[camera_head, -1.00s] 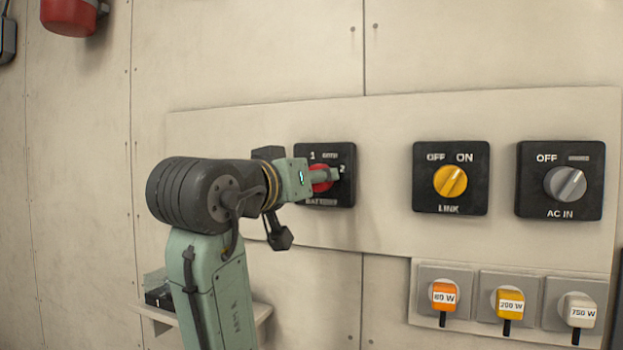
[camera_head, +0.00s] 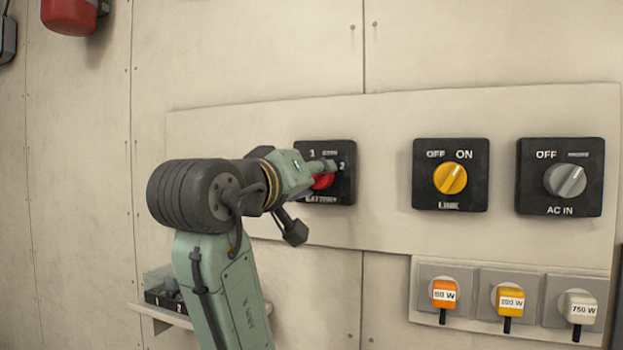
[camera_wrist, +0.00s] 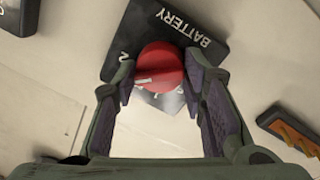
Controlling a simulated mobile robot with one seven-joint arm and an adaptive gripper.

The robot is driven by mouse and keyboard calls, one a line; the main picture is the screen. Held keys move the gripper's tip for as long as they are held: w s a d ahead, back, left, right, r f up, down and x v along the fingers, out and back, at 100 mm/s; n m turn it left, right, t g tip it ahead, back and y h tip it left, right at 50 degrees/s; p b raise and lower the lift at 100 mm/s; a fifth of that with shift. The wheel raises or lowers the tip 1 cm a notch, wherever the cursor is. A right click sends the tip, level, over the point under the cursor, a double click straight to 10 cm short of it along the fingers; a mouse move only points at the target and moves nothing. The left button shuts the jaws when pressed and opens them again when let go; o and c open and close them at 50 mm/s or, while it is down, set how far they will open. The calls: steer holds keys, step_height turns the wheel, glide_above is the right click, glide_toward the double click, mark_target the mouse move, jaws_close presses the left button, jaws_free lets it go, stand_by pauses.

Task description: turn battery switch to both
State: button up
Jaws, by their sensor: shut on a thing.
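The battery switch is a black square plate (camera_head: 340,194) with a red round knob (camera_head: 323,181), on the left of the wall panel. The labels "1", "2" and "BATTERY" can be read; the word at the top is blurred. My gripper (camera_head: 322,168) reaches it from the left and covers part of the knob. In the wrist view my gripper (camera_wrist: 160,88) has its two fingers on either side of the red knob (camera_wrist: 158,68), shut on it. A white mark shows on the knob. Which label it points to I cannot tell.
A yellow LINK switch (camera_head: 450,178) and a grey AC IN switch (camera_head: 565,181) sit to the right. Below them are several plugs, the nearest an orange one (camera_head: 444,293). A small shelf (camera_head: 170,317) is at lower left. A red object (camera_head: 69,16) hangs at upper left.

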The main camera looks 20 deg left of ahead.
steer(key=n, duration=0.5)
steer(key=shift+b, duration=0.4)
steer(key=o, duration=1.2)
steer(key=shift+c, duration=0.2)
steer(key=s+a, duration=0.1)
steer(key=s, duration=1.1)
steer(key=shift+f, duration=0.35)
